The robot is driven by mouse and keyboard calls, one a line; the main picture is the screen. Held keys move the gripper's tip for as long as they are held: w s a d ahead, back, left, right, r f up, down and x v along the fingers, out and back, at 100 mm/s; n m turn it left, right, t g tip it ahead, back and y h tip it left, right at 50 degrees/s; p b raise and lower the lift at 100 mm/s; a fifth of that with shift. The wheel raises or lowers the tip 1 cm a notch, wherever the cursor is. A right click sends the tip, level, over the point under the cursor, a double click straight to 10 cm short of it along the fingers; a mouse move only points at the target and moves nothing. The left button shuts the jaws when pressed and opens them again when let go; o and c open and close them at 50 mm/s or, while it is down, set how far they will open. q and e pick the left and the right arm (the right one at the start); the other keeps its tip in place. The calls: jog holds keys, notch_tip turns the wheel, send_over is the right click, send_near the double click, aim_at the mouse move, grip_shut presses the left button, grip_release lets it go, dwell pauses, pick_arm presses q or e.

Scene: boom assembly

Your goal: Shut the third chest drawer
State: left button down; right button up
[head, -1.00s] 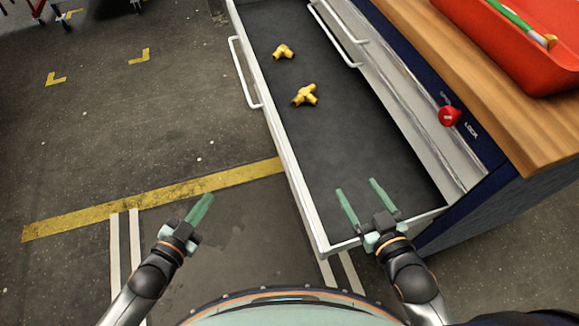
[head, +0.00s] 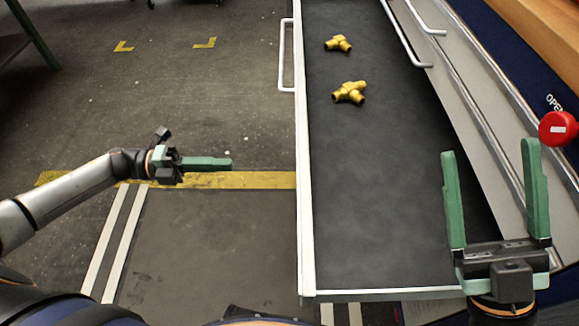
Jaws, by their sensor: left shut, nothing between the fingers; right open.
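An open chest drawer (head: 385,210) extends from the chest at the right, with a dark lining and pale metal rim. Its white bar handle (head: 286,55) is on the outer front, at the left. Two yellow pipe fittings, a farther one (head: 338,43) and a nearer one (head: 349,92), lie inside. My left gripper (head: 230,164) is shut and empty, left of the drawer front and apart from it, over the floor. My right gripper (head: 492,165) is open with fingers pointing away, over the drawer's near right part. I cannot tell whether it touches the drawer.
Another drawer front with a white handle (head: 412,45) lies to the right, above the open drawer. A red knob (head: 557,128) is on the blue chest frame, below a wooden top (head: 545,35). The floor left of the drawer is clear, with yellow tape (head: 240,180).

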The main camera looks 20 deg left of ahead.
pick_arm(q)
jog(key=b+x, duration=0.1)
jog(key=x, duration=1.2)
jog(key=shift+d, duration=0.1)
